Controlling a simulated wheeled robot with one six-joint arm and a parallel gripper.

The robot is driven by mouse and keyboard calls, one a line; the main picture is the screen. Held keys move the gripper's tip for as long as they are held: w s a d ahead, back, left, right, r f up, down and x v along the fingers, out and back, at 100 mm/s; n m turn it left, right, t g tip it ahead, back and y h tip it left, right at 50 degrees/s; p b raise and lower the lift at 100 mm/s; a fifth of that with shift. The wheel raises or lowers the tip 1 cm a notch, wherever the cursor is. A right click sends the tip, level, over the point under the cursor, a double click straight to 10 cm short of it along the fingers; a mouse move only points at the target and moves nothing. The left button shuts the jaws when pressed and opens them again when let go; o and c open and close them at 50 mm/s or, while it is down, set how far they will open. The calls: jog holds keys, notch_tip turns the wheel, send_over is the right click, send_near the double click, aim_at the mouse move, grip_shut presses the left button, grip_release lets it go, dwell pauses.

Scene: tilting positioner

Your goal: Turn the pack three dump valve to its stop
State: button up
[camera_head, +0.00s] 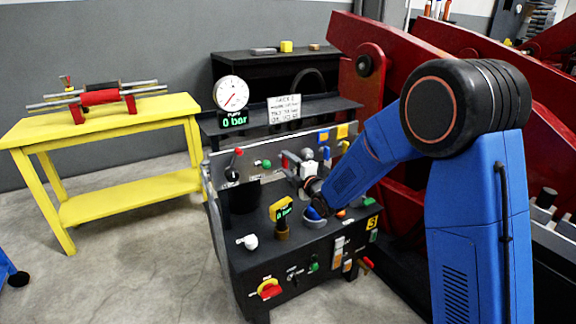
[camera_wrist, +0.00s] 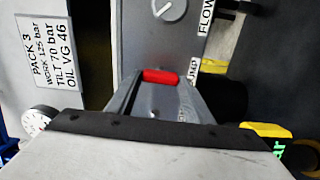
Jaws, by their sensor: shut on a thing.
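The pack three power unit (camera_head: 265,262) is a dark cabinet with a yellow "3" label (camera_head: 372,222) near its right edge. In the wrist view, a red handle (camera_wrist: 160,76) lies crosswise between the fingertips of my gripper (camera_wrist: 160,84), which is shut on it. I take it to be the dump valve handle; a white label beside it is partly hidden. In the head view my gripper (camera_head: 299,168) is at the upper panel, and the wrist covers part of that panel. The valve's body and stop are hidden.
A gauge (camera_head: 231,93) above a green "0 bar" display stands behind the panel, beside a "PACK 3" sign (camera_head: 284,111). Nearby are a red-knobbed lever (camera_head: 236,158) and a red-yellow switch (camera_head: 269,289). A yellow bench (camera_head: 120,122) stands left; red machinery (camera_head: 345,40) is behind.

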jog(key=shift+f+n, duration=0.1)
jog(key=shift+n, duration=0.2)
jog(key=o, duration=1.1)
jog(key=shift+c, duration=0.2)
jog(key=v, duration=1.7)
jog(key=shift+s+d, duration=0.2)
jog(key=shift+s, duration=0.05)
